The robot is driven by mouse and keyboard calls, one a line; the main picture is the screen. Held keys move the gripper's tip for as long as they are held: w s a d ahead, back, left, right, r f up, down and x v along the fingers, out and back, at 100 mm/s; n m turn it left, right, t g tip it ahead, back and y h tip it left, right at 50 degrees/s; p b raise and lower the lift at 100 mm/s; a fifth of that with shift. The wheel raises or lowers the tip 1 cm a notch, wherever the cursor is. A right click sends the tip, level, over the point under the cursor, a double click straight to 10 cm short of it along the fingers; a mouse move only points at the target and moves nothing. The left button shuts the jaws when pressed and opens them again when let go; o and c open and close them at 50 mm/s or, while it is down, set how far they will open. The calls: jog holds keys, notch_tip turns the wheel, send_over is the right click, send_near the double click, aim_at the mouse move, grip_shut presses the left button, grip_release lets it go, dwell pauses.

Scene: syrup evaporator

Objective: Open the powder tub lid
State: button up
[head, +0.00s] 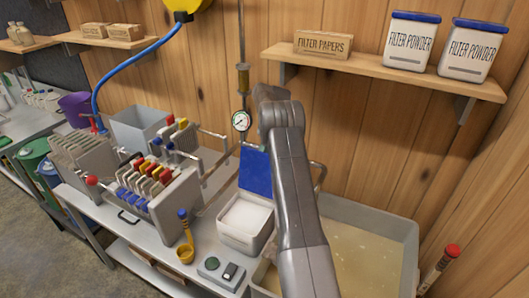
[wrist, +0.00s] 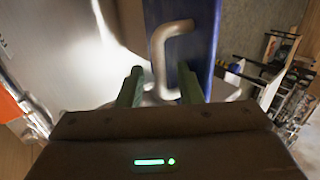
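The powder tub (head: 240,237) is a white open box on the bench with white powder in it. Its blue lid (head: 255,172) stands up at the tub's back edge, raised and roughly upright. In the wrist view the lid (wrist: 205,35) shows as a blue panel with a pale looped handle (wrist: 158,55). My gripper (wrist: 159,72) has its two green fingers apart, with the handle seen in the gap between them. I cannot tell whether either finger touches it. In the head view my arm hides the gripper.
A large vat of cloudy liquid (head: 365,262) stands right of the tub. A filter press (head: 150,195) stands left. A shelf (head: 385,72) with filter powder containers hangs above.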

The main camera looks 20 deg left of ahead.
jog(key=shift+r, duration=0.25)
jog(key=shift+s, duration=0.1)
